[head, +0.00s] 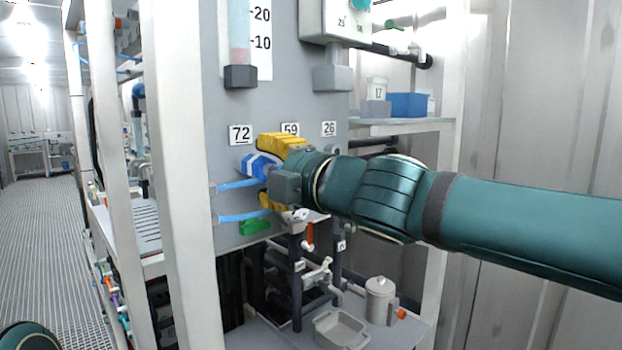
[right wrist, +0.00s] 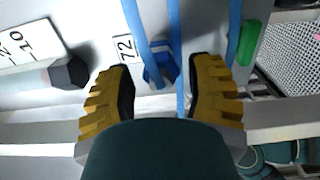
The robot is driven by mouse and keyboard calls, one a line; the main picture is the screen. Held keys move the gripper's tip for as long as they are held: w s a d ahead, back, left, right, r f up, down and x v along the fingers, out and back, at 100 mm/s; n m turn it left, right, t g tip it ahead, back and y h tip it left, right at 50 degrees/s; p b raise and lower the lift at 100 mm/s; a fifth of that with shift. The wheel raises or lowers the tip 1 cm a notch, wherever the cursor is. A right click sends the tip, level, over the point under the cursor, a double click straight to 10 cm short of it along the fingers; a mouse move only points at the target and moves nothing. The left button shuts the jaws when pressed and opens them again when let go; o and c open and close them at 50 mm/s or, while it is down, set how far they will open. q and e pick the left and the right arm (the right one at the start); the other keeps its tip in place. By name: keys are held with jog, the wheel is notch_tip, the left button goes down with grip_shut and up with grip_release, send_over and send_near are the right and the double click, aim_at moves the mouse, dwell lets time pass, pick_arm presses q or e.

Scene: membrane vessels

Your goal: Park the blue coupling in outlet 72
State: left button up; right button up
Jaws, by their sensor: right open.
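The blue coupling (head: 258,165) is at the grey panel, just under the label 72 (head: 240,134). In the right wrist view the coupling (right wrist: 160,76) shows between and beyond the yellow fingers, beside the label 72 (right wrist: 125,47), with blue hose running across it. My right gripper (head: 264,172) is open around the coupling, with a gap on both sides in the right wrist view (right wrist: 163,72). The outlet mouth is hidden behind the coupling, and I cannot tell how deep the coupling sits. My left gripper is not in view.
Blue hoses (head: 238,218) run along the panel's left edge. A green part (head: 255,227) is low on the panel. Labels 59 (head: 290,129) and 26 (head: 329,128) are to the right. A white post (head: 185,200) stands at left. Pipes and a grey tray (head: 340,330) are below.

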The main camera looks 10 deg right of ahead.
jog(key=v, duration=0.9)
dwell(0.3)
jog(key=w+a+f+m+g+h, duration=0.1)
jog(key=w+f+m+g, duration=0.2)
jog(key=f, duration=0.9)
jog(key=w+f+m+g+h, duration=0.1)
jog(key=w+f+m, duration=0.35)
jog(key=f, duration=0.75)
jog(key=w+a+f+m+g+h, duration=0.15)
jog(key=f+m, duration=0.45)
jog(key=f, duration=0.6)
jog(key=s+d+f+m+g, duration=0.1)
jog(key=s+f+m+g, duration=0.15)
jog(key=f, duration=0.55)
jog(key=s+d+f+m+g, duration=0.15)
jog(key=f+m, duration=0.25)
jog(key=f, duration=0.5)
jog(key=s+d+f+m+g+h, duration=0.3)
jog(key=s+f+m, duration=0.4)
jog(key=s+f, duration=0.7)
jog(key=shift+d+f, duration=0.3)
jog(key=shift+f, duration=0.2)
